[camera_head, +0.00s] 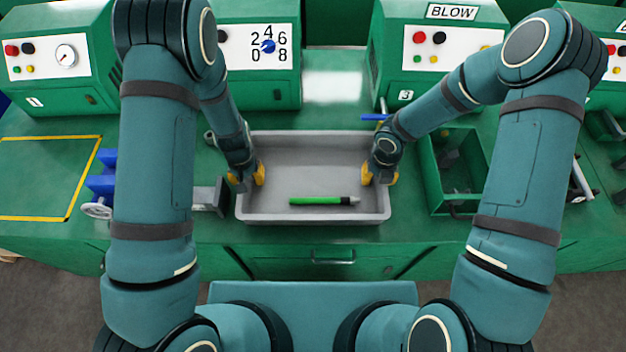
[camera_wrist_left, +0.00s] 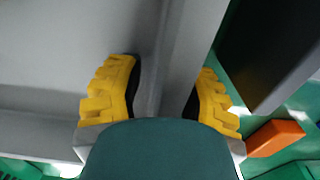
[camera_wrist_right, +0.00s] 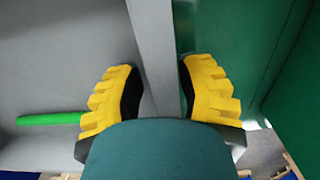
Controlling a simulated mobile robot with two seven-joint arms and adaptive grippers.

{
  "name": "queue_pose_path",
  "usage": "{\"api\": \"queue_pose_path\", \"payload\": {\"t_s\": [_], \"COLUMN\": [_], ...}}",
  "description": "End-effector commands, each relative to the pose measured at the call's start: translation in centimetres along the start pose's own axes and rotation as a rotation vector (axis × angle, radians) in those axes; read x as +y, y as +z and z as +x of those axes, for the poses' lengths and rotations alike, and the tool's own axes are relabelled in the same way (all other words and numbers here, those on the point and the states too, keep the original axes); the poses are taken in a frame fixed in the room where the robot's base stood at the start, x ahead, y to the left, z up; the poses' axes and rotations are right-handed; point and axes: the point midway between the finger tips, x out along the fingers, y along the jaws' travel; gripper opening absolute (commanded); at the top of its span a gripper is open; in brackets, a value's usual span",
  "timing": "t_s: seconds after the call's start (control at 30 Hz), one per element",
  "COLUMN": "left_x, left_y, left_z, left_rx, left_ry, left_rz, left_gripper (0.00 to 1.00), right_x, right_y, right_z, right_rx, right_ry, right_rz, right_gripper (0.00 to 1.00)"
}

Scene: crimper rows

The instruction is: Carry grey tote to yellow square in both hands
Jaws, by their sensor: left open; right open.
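The grey tote (camera_head: 315,215) sits on the green bench in front of me, with a green marker-like stick (camera_head: 318,201) lying inside it. My left gripper (camera_head: 246,180) is at the tote's left wall, open. In the left wrist view its yellow fingers (camera_wrist_left: 165,100) stand on either side of the wall (camera_wrist_left: 178,60). My right gripper (camera_head: 379,179) is at the right wall, open. In the right wrist view its fingers (camera_wrist_right: 157,95) straddle that wall (camera_wrist_right: 152,45). The yellow square (camera_head: 70,205) is an outline on the bench at the far left.
A blue vise (camera_head: 103,180) with a grey handwheel stands between the square and the tote. A green open bin (camera_head: 432,190) stands close to the tote's right. Green machine boxes (camera_head: 425,60) line the back. An orange block (camera_wrist_left: 275,138) shows in the left wrist view.

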Motion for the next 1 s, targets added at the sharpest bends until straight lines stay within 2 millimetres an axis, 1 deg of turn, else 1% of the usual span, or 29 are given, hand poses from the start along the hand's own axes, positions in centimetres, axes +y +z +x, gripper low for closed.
{"api": "queue_pose_path", "payload": {"t_s": [0.2,0.23,0.27,0.3,0.33,0.83,1.0], "left_x": [0.01,0.01,0.02,0.01,0.02,0.02,0.02], "left_y": [-0.01,-0.01,-0.01,-0.01,-0.01,0.00,0.02], "left_z": [-0.01,-0.01,-0.01,-0.02,-0.02,-0.02,-0.43], "left_rx": [0.000,0.000,0.000,0.000,0.000,0.000,-0.001], "left_ry": [0.000,0.000,0.000,0.000,0.000,0.000,0.000], "left_rz": [0.000,0.000,0.000,0.000,0.000,0.001,0.001], "left_gripper": [0.37,0.33,0.22,0.08,0.00,0.00,0.00], "right_x": [-0.02,-0.02,-0.02,-0.02,-0.02,-0.02,-0.02], "right_y": [0.01,0.01,0.01,0.01,0.01,0.00,-0.02], "right_z": [-0.01,-0.01,-0.01,-0.01,-0.02,-0.02,-0.43], "right_rx": [0.000,0.000,0.000,0.000,0.000,0.000,0.001], "right_ry": [0.000,0.000,0.000,0.000,0.000,0.000,0.000], "right_rz": [0.000,0.000,0.000,0.000,0.000,0.000,0.000], "right_gripper": [0.37,0.33,0.22,0.08,0.00,0.00,0.00]}}
